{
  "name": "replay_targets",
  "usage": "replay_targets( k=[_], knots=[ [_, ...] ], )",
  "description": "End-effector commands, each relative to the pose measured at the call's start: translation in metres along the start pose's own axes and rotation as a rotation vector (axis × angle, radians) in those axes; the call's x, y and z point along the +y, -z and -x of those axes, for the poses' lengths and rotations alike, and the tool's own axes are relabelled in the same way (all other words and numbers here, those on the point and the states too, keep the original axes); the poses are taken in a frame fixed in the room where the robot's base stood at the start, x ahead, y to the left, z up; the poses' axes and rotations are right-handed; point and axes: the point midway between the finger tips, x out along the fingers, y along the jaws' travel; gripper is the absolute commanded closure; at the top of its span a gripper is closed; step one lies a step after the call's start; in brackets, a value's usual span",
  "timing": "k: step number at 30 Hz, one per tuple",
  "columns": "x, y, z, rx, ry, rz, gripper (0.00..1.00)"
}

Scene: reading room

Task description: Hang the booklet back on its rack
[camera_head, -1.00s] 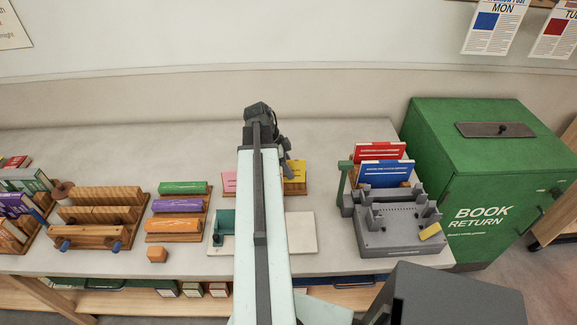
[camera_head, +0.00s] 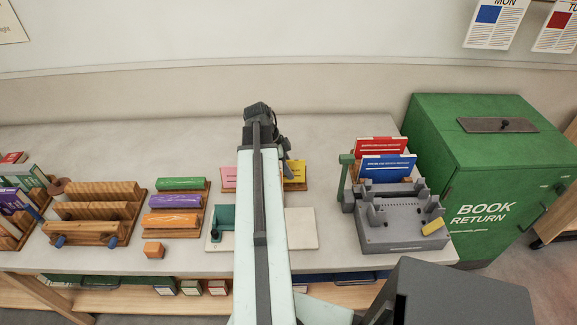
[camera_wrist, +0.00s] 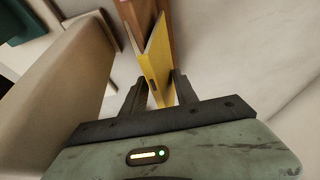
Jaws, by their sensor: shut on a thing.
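A yellow booklet (camera_head: 295,173) stands upright just right of my arm in the head view. In the wrist view the yellow booklet (camera_wrist: 156,62) is between the two dark fingers of my gripper (camera_wrist: 158,92), which is shut on it near its lower end. A wooden rack (camera_head: 228,190) with a pink booklet (camera_head: 229,174) shows left of my arm. Brown wood (camera_wrist: 131,14) lies right behind the yellow booklet in the wrist view. I cannot tell whether the booklet touches the rack. My arm hides the middle of the rack.
A white board with a green bookend (camera_head: 222,222) lies in front. A grey tool tray (camera_head: 400,238) and red and blue booklets (camera_head: 388,168) stand right, beside the green book return box (camera_head: 490,215). The table behind is clear.

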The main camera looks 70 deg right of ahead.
Motion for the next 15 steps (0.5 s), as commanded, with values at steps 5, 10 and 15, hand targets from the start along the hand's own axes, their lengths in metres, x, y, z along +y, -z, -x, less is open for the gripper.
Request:
replay_targets(
  k=[5, 10, 15],
  knots=[
    [0.0000, 0.0000, 0.0003, 0.000, 0.000, 0.000, 1.00],
    [-0.0001, -0.0005, -0.0007, 0.000, 0.000, 0.000, 1.00],
    [-0.0001, -0.0021, -0.0045, 0.000, 0.000, 0.000, 1.00]
  ],
)
